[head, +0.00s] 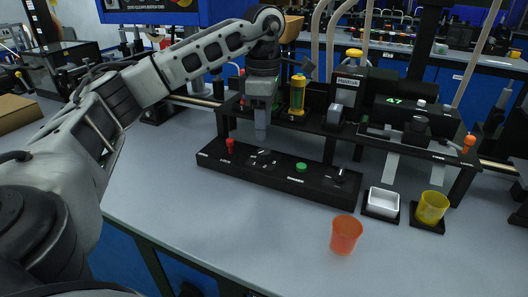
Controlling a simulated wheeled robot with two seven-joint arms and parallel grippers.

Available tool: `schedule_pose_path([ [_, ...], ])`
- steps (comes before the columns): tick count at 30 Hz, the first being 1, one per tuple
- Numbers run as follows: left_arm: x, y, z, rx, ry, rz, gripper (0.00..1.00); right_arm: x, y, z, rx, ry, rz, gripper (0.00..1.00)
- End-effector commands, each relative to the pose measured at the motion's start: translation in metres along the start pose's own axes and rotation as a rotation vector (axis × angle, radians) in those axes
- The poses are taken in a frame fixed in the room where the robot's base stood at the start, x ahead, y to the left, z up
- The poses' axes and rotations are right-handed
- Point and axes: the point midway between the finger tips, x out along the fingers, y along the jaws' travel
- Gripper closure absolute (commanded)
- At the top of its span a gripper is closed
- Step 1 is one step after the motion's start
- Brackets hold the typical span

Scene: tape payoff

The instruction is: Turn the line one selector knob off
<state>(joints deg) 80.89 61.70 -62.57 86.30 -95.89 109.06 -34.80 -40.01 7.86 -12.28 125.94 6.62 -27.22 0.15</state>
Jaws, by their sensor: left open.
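A long black control panel (278,178) lies on the grey bench. It carries a red control (230,145) at its left end, a small dark knob with a pale plate (263,153) beside it, a green button (301,167) and another dark knob (340,176) at the right. The labels are too small to read, so I cannot tell which knob is line one or how each is set. My left gripper (261,138) points straight down just above the left knob, open and seen edge-on. Contact with the knob cannot be made out. My right gripper is not in view.
Behind the panel stands a black machine frame with a yellow-topped cylinder (298,95) and a box with a green display (395,102). An orange cup (345,234), a white tray (383,202) and a yellow cup (432,207) stand to the right. The bench front is clear.

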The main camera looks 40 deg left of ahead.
Motion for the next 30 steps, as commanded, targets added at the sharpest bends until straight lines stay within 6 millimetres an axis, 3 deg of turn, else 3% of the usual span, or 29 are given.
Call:
schedule_pose_path([
  [3,0.027,-0.001,0.0,0.0,0.003,-0.003,0.5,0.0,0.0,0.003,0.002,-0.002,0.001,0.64],
  [9,0.057,0.0,0.0,0.0,0.002,-0.001,0.5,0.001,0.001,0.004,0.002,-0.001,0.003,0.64],
  [15,0.068,0.0,0.0,0.0,-0.001,0.0,0.5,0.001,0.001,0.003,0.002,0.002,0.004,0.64],
  [23,0.069,0.0,0.001,0.0,-0.001,0.0,0.5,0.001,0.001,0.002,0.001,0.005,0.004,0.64],
  [28,0.069,0.0,0.001,0.0,-0.001,0.0,0.94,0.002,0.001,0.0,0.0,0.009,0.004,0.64],
  [30,0.069,0.0,0.001,0.0,-0.001,0.0,0.94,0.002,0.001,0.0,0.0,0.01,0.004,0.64],
])
